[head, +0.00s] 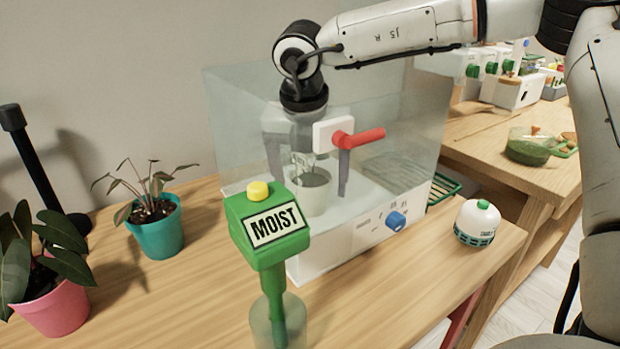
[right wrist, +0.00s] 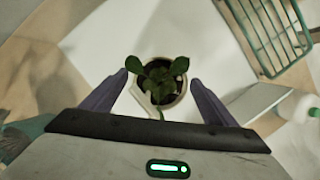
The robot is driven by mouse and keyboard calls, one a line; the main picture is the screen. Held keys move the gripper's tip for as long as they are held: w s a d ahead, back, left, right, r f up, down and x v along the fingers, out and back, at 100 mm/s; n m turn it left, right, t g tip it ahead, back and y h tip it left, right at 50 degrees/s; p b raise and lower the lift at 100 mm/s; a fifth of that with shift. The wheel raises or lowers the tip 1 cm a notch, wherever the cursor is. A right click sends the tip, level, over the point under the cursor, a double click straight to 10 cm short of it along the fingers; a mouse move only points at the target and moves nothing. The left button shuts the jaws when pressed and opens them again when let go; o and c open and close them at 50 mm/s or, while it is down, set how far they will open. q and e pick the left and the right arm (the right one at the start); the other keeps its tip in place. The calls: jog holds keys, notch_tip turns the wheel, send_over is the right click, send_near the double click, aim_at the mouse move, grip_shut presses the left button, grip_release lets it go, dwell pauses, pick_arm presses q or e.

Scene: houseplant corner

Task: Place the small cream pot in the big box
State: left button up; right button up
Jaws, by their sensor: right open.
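The small cream pot (head: 313,194) holds a small leafy plant and stands upright inside the big clear box (head: 400,115), seen through its front wall. The box has a white base, a blue knob and a red handle. My right gripper (head: 311,186) reaches down into the box from above. Its fingers are open, one on each side of the pot. In the right wrist view, the pot (right wrist: 180,91) lies between the spread fingers of the right gripper (right wrist: 158,78), with gaps showing. My left gripper is not in view.
A green MOIST meter (head: 268,225) stands in front of the box. A teal pot (head: 158,235) and a pink pot (head: 53,308) stand at left. A white and green round device (head: 477,222) is at right.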

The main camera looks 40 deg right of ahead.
jog(key=shift+r, duration=0.1)
jog(key=shift+r+p, duration=0.2)
jog(key=shift+p, duration=0.25)
jog(key=v, duration=1.1)
jog(key=shift+a+r, duration=0.15)
jog(key=shift+r, duration=0.2)
jog(key=shift+r, duration=0.1)
